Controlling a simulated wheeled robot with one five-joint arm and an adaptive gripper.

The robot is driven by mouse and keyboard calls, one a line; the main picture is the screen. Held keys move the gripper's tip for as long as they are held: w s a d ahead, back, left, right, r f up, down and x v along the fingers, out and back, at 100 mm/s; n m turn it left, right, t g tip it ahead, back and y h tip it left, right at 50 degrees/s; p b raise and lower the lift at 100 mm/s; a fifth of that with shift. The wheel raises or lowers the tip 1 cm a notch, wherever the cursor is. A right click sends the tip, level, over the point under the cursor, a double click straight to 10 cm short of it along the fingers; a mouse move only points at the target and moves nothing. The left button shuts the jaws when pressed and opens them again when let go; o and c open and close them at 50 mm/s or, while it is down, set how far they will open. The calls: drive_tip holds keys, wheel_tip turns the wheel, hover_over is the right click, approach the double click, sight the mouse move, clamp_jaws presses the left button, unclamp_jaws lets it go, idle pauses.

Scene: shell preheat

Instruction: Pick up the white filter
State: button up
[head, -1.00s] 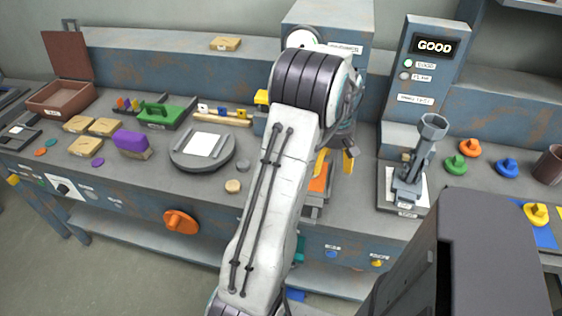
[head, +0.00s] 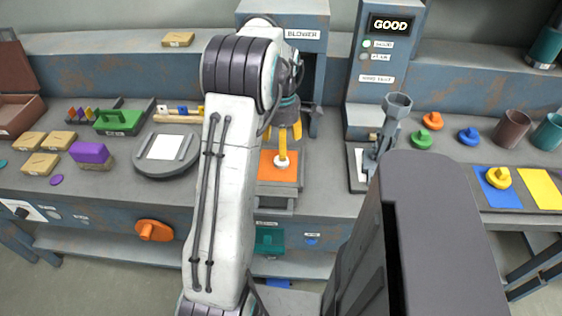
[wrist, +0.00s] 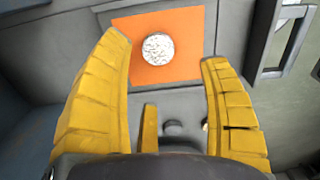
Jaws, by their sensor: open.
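The white filter (wrist: 158,48) is a small round disc with a mottled surface. It lies on an orange square pad (wrist: 180,70). In the head view the filter (head: 282,163) is a small pale patch on the orange pad (head: 270,174), partly hidden by a yellow finger. My gripper (wrist: 166,50) is open and empty, its yellow fingers on either side of the filter in the wrist view. In the head view my gripper (head: 288,143) points down over the pad. How high the fingertips are above it I cannot tell.
The blower housing (head: 283,35) stands behind my gripper. A grey funnel-topped stand (head: 392,120) is to the right. A round grey plate (head: 165,165) with a white sheet lies to the left, near a purple block (head: 90,152). A grey handle (wrist: 283,40) juts up right of the pad.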

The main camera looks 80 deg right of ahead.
sight(281, 162)
drive_tip(key=shift+f+n, duration=0.3)
drive_tip(key=shift+f, duration=0.45)
drive_tip(key=shift+w+f, duration=0.15)
drive_tip(key=shift+f, duration=1.35)
drive_tip(key=shift+w+f, duration=0.1)
drive_tip(key=shift+f, duration=1.35)
drive_tip(key=shift+c, duration=0.3)
drive_tip(key=c, duration=0.9)
